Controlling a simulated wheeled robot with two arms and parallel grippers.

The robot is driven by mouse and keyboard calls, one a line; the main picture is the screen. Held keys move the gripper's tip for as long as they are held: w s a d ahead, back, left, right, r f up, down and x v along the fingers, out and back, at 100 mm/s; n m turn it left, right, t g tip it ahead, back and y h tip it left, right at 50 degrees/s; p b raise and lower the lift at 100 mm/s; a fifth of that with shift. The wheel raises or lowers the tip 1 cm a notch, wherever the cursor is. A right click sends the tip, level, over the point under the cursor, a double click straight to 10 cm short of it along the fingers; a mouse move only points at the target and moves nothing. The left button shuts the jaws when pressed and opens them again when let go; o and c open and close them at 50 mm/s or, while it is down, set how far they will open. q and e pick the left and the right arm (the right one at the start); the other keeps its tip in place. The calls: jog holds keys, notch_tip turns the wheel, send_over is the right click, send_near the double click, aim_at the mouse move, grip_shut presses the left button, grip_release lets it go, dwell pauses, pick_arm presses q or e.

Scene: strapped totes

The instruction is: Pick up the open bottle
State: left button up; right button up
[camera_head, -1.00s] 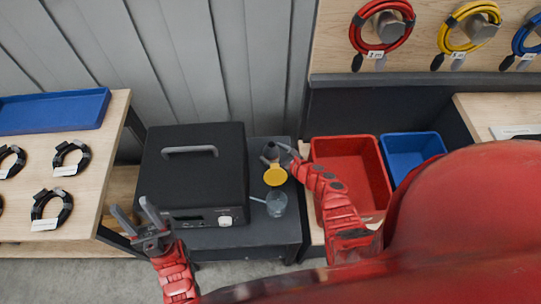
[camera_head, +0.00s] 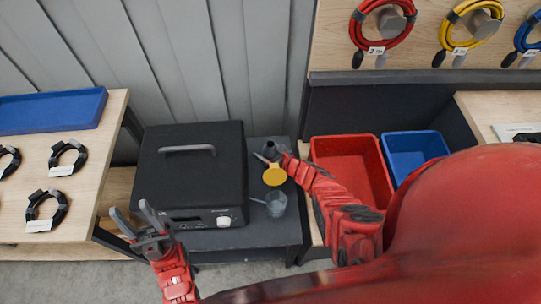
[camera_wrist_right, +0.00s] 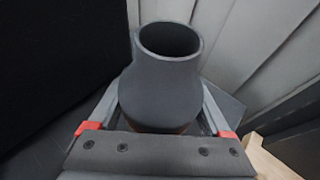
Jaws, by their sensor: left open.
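The open bottle is a dark grey vessel (camera_wrist_right: 165,85) with a wide round mouth, upright in the right wrist view. In the head view the bottle (camera_head: 271,147) is small, at the back of the dark low table, partly hidden by my right gripper (camera_head: 268,157). In the wrist view the fingers of the right gripper (camera_wrist_right: 160,95) lie on both sides of the bottle's body. I cannot tell whether they press on it. My left gripper (camera_head: 130,210) is open and empty, in front of the black box.
A yellow round item (camera_head: 275,175) and a clear cup (camera_head: 276,204) stand close in front of the bottle. A large black box with a handle (camera_head: 190,175) is just left. Red (camera_head: 350,150) and blue (camera_head: 412,150) bins are to the right. A grey panelled wall is behind.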

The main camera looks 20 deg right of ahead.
jog(key=c, duration=1.2)
jog(key=shift+r, duration=0.25)
jog(key=shift+r+p, duration=1.15)
notch_tip(320, 180, up, 9)
jog(key=p, duration=0.4)
jog(key=shift+a+f, duration=0.1)
jog(key=shift+r+p, duration=1.5)
jog(key=shift+r, duration=6.7)
